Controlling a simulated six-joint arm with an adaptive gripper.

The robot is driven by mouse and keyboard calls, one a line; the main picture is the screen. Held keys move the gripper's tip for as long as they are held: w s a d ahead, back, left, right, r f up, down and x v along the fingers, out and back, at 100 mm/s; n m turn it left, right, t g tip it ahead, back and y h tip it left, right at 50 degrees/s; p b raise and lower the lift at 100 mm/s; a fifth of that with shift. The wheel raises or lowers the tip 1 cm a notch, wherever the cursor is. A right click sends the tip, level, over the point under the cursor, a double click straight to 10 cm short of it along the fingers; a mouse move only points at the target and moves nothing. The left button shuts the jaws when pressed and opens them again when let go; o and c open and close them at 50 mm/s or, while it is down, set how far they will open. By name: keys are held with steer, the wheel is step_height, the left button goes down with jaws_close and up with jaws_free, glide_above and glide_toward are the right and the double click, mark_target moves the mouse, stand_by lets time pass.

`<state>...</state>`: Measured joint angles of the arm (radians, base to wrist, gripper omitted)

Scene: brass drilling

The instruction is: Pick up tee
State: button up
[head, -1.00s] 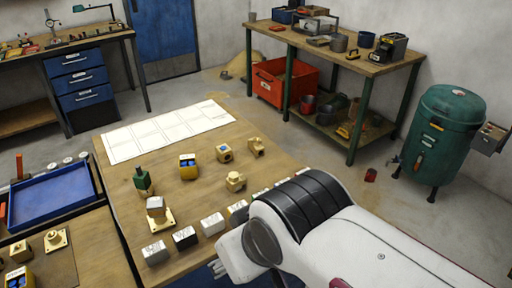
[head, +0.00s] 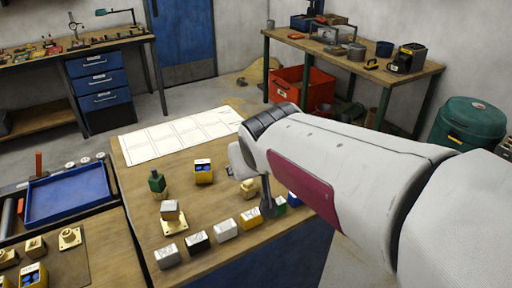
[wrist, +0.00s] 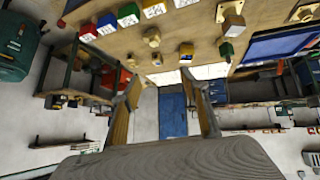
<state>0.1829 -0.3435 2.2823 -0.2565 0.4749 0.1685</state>
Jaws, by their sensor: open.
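The tee (head: 249,188) is a small brass fitting on the wooden table, partly hidden by my arm in the head view. In the wrist view, I take it to be the brass piece (wrist: 151,38) standing above the open jaws, apart from them. Another brass piece (wrist: 156,59) lies close to it, and a third (wrist: 133,62) shows near the left finger. My gripper (wrist: 165,90) is open and empty, with a finger on each side. In the head view it is largely hidden by my white arm, which reaches in from the right.
Several labelled blocks (head: 227,230) line the table's front edge. A yellow box with blue inside (head: 203,172), a green-topped fitting (head: 157,181) and a block on a flanged base (head: 171,215) stand left of the tee. A white marked sheet (head: 180,136) lies behind. A blue tray (head: 66,193) is at left.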

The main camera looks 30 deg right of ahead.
steer(key=w+d+f+t+h, duration=0.1)
steer(key=w+d+f+t, duration=0.15)
steer(key=w+d, duration=1.35)
steer(key=w+d+f+t, duration=0.1)
steer(key=w+d+f, duration=0.2)
steer(key=f, duration=0.1)
steer(key=w+d+f+y, duration=0.1)
steer(key=w+d+f, duration=0.2)
steer(key=w+f, duration=0.1)
steer(key=w+d+f+t+y, duration=0.1)
steer(key=w+d+f, duration=0.1)
steer(key=w+f, duration=0.1)
steer(key=shift+w+d+f+t, duration=0.35)
steer(key=shift+w+d+f, duration=0.05)
steer(key=shift+f, duration=0.25)
steer(key=shift+w+d+f, duration=0.1)
steer(key=shift+d+f, duration=0.1)
steer(key=shift+f, duration=0.2)
steer(key=shift+f, duration=0.1)
steer(key=shift+f, duration=1.65)
steer(key=shift+f, duration=0.15)
